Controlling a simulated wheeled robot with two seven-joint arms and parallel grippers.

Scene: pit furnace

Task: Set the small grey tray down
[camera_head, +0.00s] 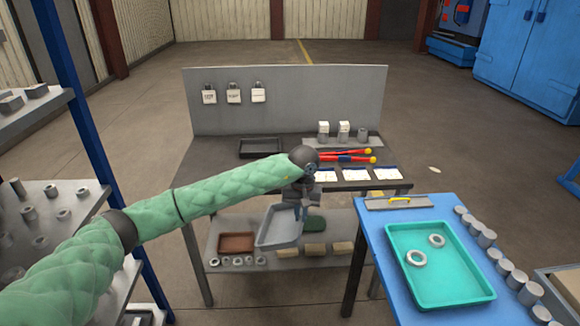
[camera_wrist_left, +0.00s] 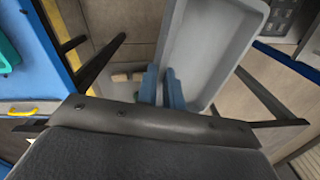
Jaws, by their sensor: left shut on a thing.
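The small grey tray (camera_head: 279,228) hangs at a tilt from my left gripper (camera_head: 298,208), in front of the dark worktable (camera_head: 210,165) and below its top. In the left wrist view the tray (camera_wrist_left: 213,45) reaches away from the blue fingers of my left gripper (camera_wrist_left: 163,90), which are shut on its near edge. The tray looks empty. In the head view it appears over the lower shelf (camera_head: 290,262); I cannot tell the gap between them. My right gripper is in neither view.
The worktable carries a black tray (camera_head: 261,147), red-handled tools (camera_head: 345,156) and white cards. The lower shelf holds a brown tray (camera_head: 237,243), rings and tan blocks (camera_head: 315,250). A blue table (camera_head: 385,260) at right bears a teal tray (camera_head: 440,285) with two rings.

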